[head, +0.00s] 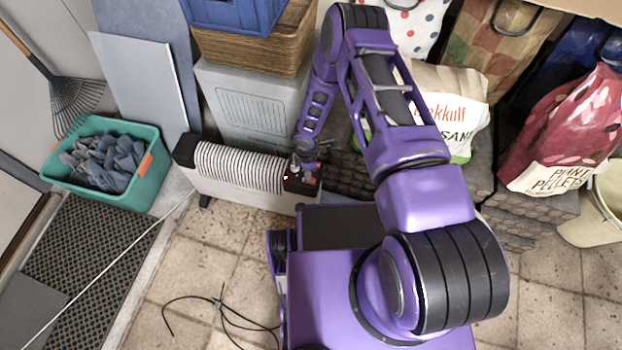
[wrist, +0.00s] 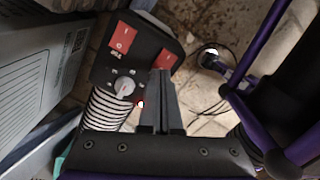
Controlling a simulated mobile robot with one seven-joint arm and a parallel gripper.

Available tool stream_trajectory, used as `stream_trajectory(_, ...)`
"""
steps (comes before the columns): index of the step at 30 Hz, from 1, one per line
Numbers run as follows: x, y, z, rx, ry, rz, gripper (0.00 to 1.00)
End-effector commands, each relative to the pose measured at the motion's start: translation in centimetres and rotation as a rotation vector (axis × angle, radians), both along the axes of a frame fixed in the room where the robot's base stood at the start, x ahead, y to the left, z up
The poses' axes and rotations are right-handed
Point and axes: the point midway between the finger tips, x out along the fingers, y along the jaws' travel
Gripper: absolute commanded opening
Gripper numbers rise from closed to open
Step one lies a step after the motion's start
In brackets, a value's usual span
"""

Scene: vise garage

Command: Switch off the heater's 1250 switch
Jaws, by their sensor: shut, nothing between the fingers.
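The heater (head: 240,198) is a white, ribbed unit standing on the floor. Its black control panel (head: 290,184) is at its right end. In the wrist view the panel shows a red rocker switch (wrist: 122,37) with small print beside it, too small to read surely. A second red switch (wrist: 166,59) lies to its right, and a grey dial (wrist: 124,86) is below. I cannot tell which switch is the 1250 one. My gripper (head: 304,166) is over the panel. In the wrist view its shut, empty fingers (wrist: 162,74) end close to the second switch; contact is unclear.
A grey box (head: 250,105) with a wicker basket (head: 255,50) on it stands behind the heater. A teal bin (head: 120,185) with gloves is to the left. Sacks stand on dark stacked blocks at the right. A black cable (head: 220,305) lies on the tiles in front.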

Motion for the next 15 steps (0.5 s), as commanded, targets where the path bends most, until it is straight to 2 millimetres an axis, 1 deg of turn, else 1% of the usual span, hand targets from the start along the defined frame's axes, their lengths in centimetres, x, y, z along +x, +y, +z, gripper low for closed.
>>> stream_trajectory(15,0.0,0.01,-0.81,0.0,0.0,0.0,0.0)
